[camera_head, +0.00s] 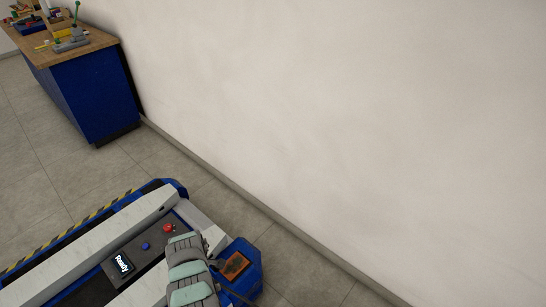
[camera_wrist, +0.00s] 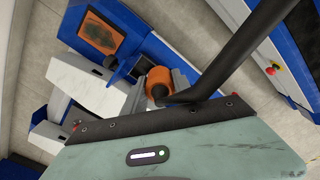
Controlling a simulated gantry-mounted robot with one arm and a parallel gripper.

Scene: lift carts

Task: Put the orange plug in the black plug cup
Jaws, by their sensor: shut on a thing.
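The orange plug (camera_wrist: 160,80) is in the wrist view, with a thick black cable bending away from it to the upper right. My gripper (camera_wrist: 160,92) is shut on the plug, with a grey finger on each side. The plug appears apart from the recess. In the head view my grey-green arm covers the plug and the gripper fingers.
A blue housing with an orange-brown panel (camera_head: 236,265) stands beside my arm. Near it are a red button (camera_head: 168,228), a blue button (camera_head: 146,246) and a "Ready" screen (camera_head: 122,263). A white wall (camera_head: 330,110) runs along the right. A blue workbench (camera_head: 95,95) stands far left.

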